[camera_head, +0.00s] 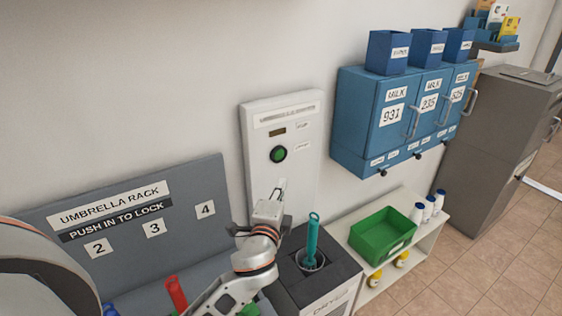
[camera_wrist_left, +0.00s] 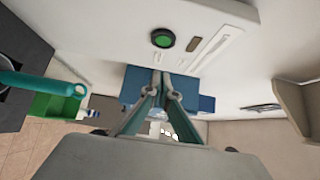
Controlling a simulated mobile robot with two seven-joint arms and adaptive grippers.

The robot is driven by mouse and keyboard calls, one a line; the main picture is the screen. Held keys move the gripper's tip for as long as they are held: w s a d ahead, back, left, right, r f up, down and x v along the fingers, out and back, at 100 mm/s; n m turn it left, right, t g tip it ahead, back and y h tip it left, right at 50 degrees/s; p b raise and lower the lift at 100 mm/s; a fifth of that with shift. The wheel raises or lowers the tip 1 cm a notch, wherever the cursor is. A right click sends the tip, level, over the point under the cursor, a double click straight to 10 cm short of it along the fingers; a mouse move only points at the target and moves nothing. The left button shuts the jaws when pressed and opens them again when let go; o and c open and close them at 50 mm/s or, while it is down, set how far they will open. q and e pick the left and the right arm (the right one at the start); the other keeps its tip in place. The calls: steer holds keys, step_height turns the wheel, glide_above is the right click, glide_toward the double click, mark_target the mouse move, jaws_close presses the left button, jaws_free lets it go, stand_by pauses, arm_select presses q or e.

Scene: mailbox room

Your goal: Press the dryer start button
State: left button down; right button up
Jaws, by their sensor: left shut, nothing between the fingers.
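The dryer panel (camera_head: 253,115) is a white upright board on the wall with a small display at its upper part. The round green start button (camera_head: 278,154) with a dark ring sits in its middle; it also shows in the left wrist view (camera_wrist_left: 162,38). My left gripper (camera_head: 281,187) is shut and empty, in front of the panel, below the button in the head view. In the left wrist view its closed fingertips (camera_wrist_left: 161,78) lie below the button, apart from it in the picture. My right gripper is not in view.
A teal umbrella (camera_head: 312,238) stands in the grey dryer unit (camera_head: 342,275) right of my left arm. The grey umbrella rack (camera_head: 130,215) is at left. A green bin (camera_head: 382,234) is on a white shelf; blue mailboxes (camera_head: 400,115) hang at right.

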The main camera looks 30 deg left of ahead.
arm_select(q)
glide_toward(283, 154)
steer(key=w+d, duration=0.2)
steer(key=w, duration=0.1)
steer(key=shift+w+a, duration=0.7)
steer(key=shift+a, duration=0.2)
steer(key=shift+w+a, duration=0.65)
steer(key=shift+a, duration=0.25)
